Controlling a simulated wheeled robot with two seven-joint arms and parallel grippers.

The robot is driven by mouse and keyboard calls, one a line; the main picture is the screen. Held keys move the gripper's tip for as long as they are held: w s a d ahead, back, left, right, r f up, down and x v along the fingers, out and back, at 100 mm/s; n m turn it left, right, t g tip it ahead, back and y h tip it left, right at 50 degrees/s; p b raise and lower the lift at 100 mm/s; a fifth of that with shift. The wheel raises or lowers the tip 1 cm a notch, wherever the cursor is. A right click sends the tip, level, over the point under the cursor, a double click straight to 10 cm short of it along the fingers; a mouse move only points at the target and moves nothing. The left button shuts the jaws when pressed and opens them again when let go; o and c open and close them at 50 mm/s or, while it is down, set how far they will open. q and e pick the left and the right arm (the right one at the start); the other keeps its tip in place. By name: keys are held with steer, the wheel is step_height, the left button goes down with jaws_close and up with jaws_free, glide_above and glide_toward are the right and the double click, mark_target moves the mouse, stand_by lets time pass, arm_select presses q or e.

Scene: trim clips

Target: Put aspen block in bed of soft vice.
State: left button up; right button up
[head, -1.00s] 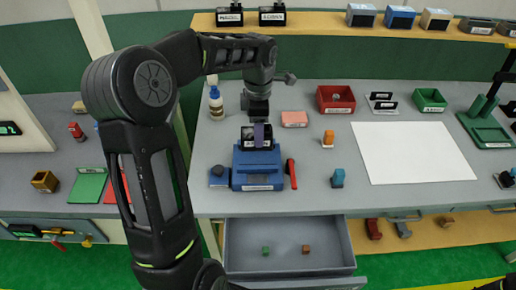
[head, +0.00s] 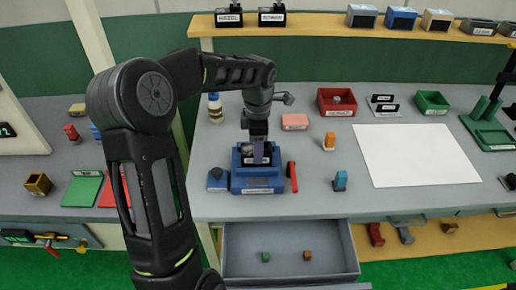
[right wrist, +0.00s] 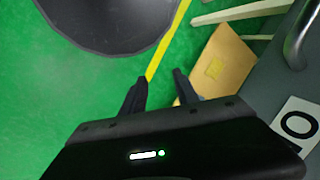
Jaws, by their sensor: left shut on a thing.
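The soft vice (head: 257,183) is the blue device on the grey bench, with a red lever (head: 292,177) at its right side. The block's lower end is at the vice's bed, between the jaws. I cannot tell whether it touches the bottom, and I can read no name on it. My right gripper (right wrist: 160,85) is open and empty above the green floor in the right wrist view.
A white sheet (head: 415,155) lies at the right. An open drawer (head: 285,235) below the vice holds two small blocks.

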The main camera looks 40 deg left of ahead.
arm_select(q)
steer(key=shift+f, duration=0.2)
steer(key=o, duration=1.5)
steer(key=shift+r, duration=0.15)
step_height(320, 180, up, 6)
steer(key=p, duration=0.4)
steer(key=shift+r, duration=0.1)
step_height(320, 180, up, 6)
steer(key=shift+f, duration=0.1)
